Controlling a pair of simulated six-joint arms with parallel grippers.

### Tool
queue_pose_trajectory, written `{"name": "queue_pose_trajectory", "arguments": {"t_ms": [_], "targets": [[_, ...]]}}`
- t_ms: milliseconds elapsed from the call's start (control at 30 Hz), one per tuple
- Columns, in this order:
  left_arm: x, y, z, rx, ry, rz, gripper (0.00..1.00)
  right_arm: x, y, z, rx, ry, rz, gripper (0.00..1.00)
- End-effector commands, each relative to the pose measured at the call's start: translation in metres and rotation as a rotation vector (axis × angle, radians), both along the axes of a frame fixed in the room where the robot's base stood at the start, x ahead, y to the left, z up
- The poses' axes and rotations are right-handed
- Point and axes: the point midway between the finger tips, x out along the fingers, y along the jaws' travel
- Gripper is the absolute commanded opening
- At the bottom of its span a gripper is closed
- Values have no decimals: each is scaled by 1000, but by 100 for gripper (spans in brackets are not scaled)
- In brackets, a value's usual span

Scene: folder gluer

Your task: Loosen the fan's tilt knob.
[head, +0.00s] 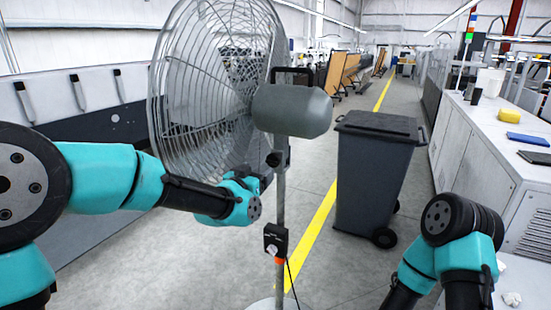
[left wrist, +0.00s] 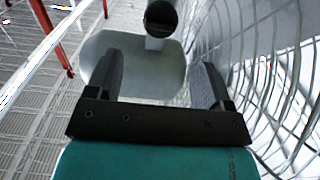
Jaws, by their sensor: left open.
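The standing fan has a round wire cage (head: 205,85), a grey motor housing (head: 291,110) and a thin pole (head: 280,205). A small black tilt knob (head: 274,158) sits at the joint under the housing. In the left wrist view, a dark round end that looks like the knob (left wrist: 161,18) shows beyond the fingertips, near the pale housing (left wrist: 150,75). My left gripper (left wrist: 160,78) is open with nothing between its fingers. In the head view my left wrist is just left of the pole, below the knob; its fingers are mostly hidden. My right gripper is out of view.
The fan cage (left wrist: 285,80) is close on the right in the left wrist view. A black control box (head: 276,242) with a cable is on the pole. A grey wheeled bin (head: 375,175) stands behind to the right. A white counter (head: 480,140) runs along the right.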

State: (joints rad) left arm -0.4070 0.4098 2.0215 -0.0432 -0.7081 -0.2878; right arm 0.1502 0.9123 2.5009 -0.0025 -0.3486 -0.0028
Motion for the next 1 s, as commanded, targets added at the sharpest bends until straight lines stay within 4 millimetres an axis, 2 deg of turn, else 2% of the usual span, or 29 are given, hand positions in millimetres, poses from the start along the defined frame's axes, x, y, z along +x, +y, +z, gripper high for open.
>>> {"name": "queue_pose_trajectory", "arguments": {"t_ms": [600, 800, 1000], "targets": [[91, -46, -1, 0, -1, 0, 75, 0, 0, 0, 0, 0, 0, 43], [105, -52, 0, 0, 0, 0, 75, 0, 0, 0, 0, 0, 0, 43], [107, -53, 0, 0, 0, 0, 75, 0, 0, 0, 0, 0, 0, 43]]}}
